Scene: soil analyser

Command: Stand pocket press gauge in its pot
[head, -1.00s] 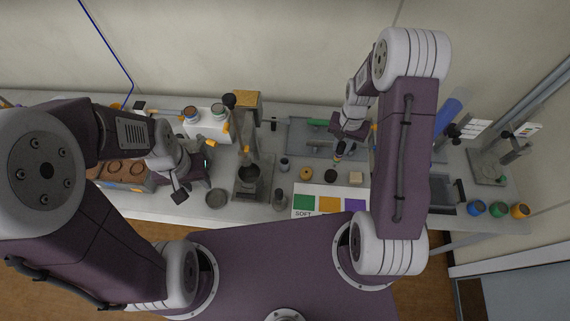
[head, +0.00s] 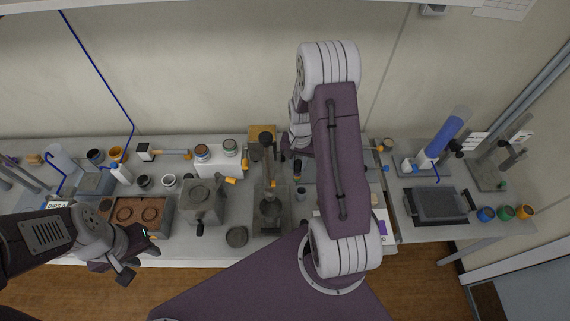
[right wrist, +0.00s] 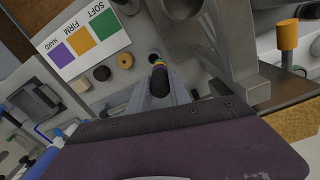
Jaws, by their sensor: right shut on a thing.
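The pocket press gauge is a dark rod with a yellow band (right wrist: 158,73). My right gripper (right wrist: 162,92) is shut on it. In the head view the gauge (head: 297,169) shows as a small dark piece below my right gripper, which my own arm partly hides. The pot (head: 301,193) is a small grey cup on the bench, just nearer than the gauge. In the right wrist view the pot (right wrist: 154,56) lies just past the gauge's end; I cannot tell whether they touch. My left gripper (head: 135,257) is open and empty at the bench's front edge.
A grey stand with a column (head: 271,215) rises close left of the pot, and it also shows in the right wrist view (right wrist: 240,60). A tan ring (right wrist: 125,60), a black disc (right wrist: 102,73) and a colour card (right wrist: 85,38) lie beside the pot. A soil tray (head: 155,215) is at left.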

